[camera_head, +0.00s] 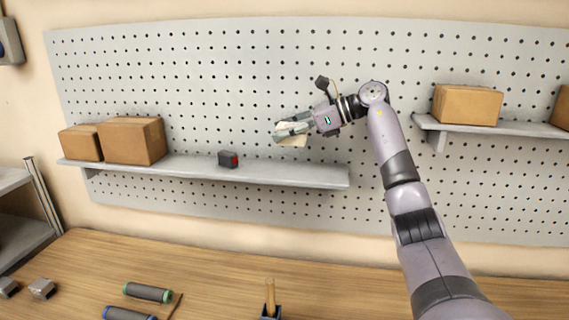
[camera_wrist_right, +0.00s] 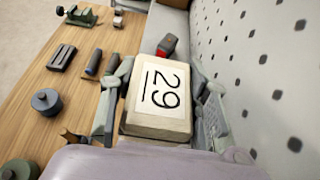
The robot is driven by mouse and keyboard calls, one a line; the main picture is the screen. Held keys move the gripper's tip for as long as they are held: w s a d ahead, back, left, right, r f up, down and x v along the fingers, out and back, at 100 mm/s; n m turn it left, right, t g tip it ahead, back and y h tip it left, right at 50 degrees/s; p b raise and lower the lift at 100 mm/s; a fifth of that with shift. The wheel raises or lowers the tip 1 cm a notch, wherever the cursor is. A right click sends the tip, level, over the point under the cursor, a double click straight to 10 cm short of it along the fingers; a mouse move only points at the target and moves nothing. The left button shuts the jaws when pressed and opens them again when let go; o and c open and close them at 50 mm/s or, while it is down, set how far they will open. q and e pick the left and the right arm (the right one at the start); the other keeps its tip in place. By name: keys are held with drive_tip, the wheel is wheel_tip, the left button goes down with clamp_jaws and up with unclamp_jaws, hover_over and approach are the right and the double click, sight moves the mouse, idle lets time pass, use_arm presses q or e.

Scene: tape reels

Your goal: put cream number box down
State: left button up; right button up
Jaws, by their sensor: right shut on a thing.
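The cream number box (camera_wrist_right: 158,100) shows in the right wrist view with a white label reading 29. It sits between the fingers of my right gripper (camera_wrist_right: 160,98), which is shut on it. In the head view the cream box (camera_head: 291,141) is partly hidden by the fingers of my right gripper (camera_head: 282,132). The gripper holds it in front of the pegboard, above the right half of the left shelf (camera_head: 290,172). The box looks apart from the shelf. My left gripper is in no view.
A small dark box with a red face (camera_head: 228,159) sits mid-shelf. Cardboard boxes (camera_head: 134,140) fill the shelf's left end. A second shelf at right bears another carton (camera_head: 467,104). The wooden bench (camera_head: 215,262) below holds rollers (camera_head: 147,292) and grey blocks. The left shelf's right part is clear.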

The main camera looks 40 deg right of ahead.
hover_over(285, 174)
wheel_tip(285, 174, down, 4)
drive_tip(key=shift+f+p, duration=0.1)
drive_tip(key=shift+p, duration=0.2)
drive_tip(key=shift+f, duration=0.55)
wheel_tip(285, 174, down, 3)
drive_tip(key=shift+p, duration=0.55)
drive_tip(key=shift+f, duration=0.25)
drive_tip(key=o, duration=0.7)
drive_tip(key=shift+f, duration=0.1)
drive_tip(key=o, duration=0.5)
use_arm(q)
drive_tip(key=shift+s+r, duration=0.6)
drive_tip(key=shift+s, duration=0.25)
